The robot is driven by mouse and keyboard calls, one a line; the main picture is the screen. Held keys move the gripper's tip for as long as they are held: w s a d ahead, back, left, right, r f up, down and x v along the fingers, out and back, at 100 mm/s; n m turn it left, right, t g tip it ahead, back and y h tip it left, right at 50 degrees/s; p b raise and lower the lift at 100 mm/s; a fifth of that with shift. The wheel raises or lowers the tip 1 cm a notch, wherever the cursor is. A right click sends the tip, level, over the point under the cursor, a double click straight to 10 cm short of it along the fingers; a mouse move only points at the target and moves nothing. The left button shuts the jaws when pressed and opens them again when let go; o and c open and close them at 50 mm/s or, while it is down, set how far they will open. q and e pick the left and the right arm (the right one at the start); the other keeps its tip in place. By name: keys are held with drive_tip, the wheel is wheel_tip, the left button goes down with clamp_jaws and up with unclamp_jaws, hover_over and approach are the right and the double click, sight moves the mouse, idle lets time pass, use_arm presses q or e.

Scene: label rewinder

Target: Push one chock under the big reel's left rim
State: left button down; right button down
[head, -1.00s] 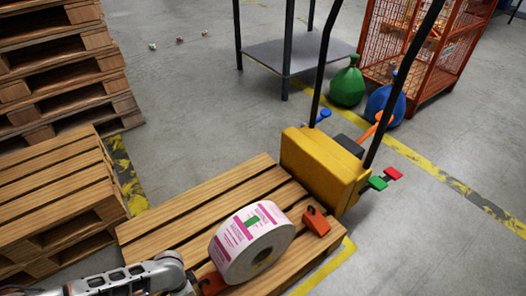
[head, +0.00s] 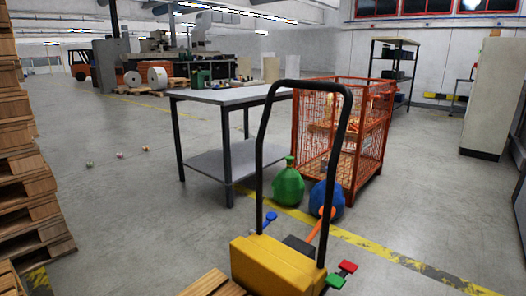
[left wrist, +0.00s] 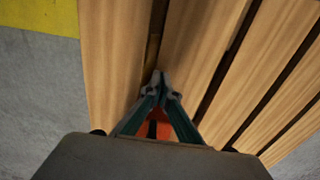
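In the left wrist view my left gripper (left wrist: 160,80) points at the slatted wooden pallet, its two teal fingers drawn together at the tips. An orange piece (left wrist: 157,128), which looks like a chock, shows in the gap between the fingers. Most of it is hidden by the gripper, and I cannot tell whether it touches the fingers. My right gripper is not in view.
In the head view the yellow pallet truck (head: 272,268) with its black handle stands in front. Behind are a grey table (head: 225,95), a green bag (head: 288,187), a blue bag (head: 328,200) and an orange mesh cage (head: 372,125). Stacked pallets (head: 28,170) stand left; the floor between is mostly clear.

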use_arm(q)
drive_tip(key=shift+w+d, duration=1.1)
drive_tip(key=shift+w, duration=0.25)
idle(0.6)
drive_tip(key=shift+w+d, duration=0.2)
drive_tip(key=shift+d, duration=0.05)
drive_tip(key=shift+w+d, duration=0.45)
drive_tip(key=shift+w, duration=0.15)
